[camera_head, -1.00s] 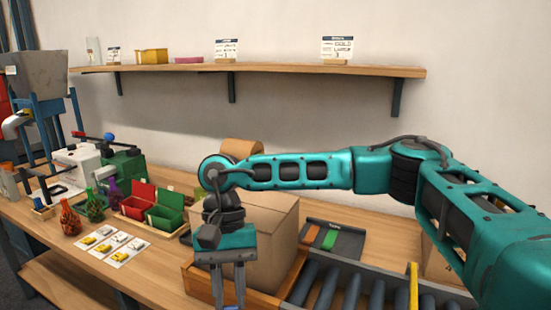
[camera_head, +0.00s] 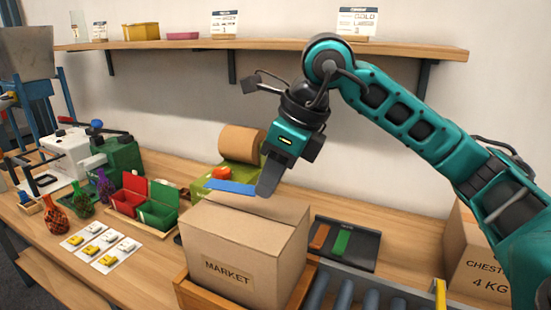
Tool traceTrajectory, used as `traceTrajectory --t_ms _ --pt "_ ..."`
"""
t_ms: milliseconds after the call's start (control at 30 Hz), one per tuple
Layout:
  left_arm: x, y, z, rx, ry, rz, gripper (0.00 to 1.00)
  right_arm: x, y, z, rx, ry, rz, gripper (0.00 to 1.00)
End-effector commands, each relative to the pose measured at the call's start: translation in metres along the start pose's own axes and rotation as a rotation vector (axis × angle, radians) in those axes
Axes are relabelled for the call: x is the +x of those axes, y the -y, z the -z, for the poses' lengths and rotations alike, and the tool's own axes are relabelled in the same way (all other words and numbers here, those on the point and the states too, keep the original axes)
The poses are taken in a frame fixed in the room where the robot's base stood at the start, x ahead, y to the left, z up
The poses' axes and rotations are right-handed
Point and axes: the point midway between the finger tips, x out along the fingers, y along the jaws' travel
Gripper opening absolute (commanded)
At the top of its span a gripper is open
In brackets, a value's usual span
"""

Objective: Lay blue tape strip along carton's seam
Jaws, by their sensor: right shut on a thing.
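The blue tape strip (camera_head: 231,187) is held out flat to the left from my right gripper (camera_head: 266,188), whose fingers are shut on its right end. The strip is above the far part of the carton (camera_head: 228,262), and I cannot tell whether it touches the top. The carton is brown cardboard, closed on top, with MARKET on its front, and sits in a wooden frame. Its top seam (camera_head: 254,216) shows as a thin line. My left gripper is not in view.
A dark tray (camera_head: 367,252) with an orange and a green strip lies right of the carton. Rollers (camera_head: 345,293) run in front of it. A second carton (camera_head: 478,265) stands at right. Red and green bins (camera_head: 158,213) and a brown paper roll (camera_head: 243,143) are left and behind.

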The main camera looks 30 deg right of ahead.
Motion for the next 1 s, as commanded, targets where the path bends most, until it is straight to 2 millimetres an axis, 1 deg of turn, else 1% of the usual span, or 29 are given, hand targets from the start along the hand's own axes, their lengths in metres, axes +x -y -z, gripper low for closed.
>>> traceTrajectory --t_ms 33,167,367,567,800,1000 --pt "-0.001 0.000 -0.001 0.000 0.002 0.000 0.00 -0.004 0.002 0.001 0.038 0.002 0.016 0.00" --pt "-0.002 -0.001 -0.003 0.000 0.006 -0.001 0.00 -0.009 0.005 0.002 0.105 0.001 0.043 0.00" --pt "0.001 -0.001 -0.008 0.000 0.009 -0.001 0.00 -0.005 0.006 0.005 0.124 -0.001 0.049 0.00" --pt "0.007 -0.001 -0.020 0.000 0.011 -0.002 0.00 0.008 0.006 0.010 0.122 -0.001 0.048 0.00" --pt "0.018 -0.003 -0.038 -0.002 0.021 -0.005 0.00 0.031 0.006 0.020 0.121 -0.002 0.047 0.00" --pt "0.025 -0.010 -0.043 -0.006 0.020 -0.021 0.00 0.047 0.005 0.026 0.120 -0.002 0.047 0.00"
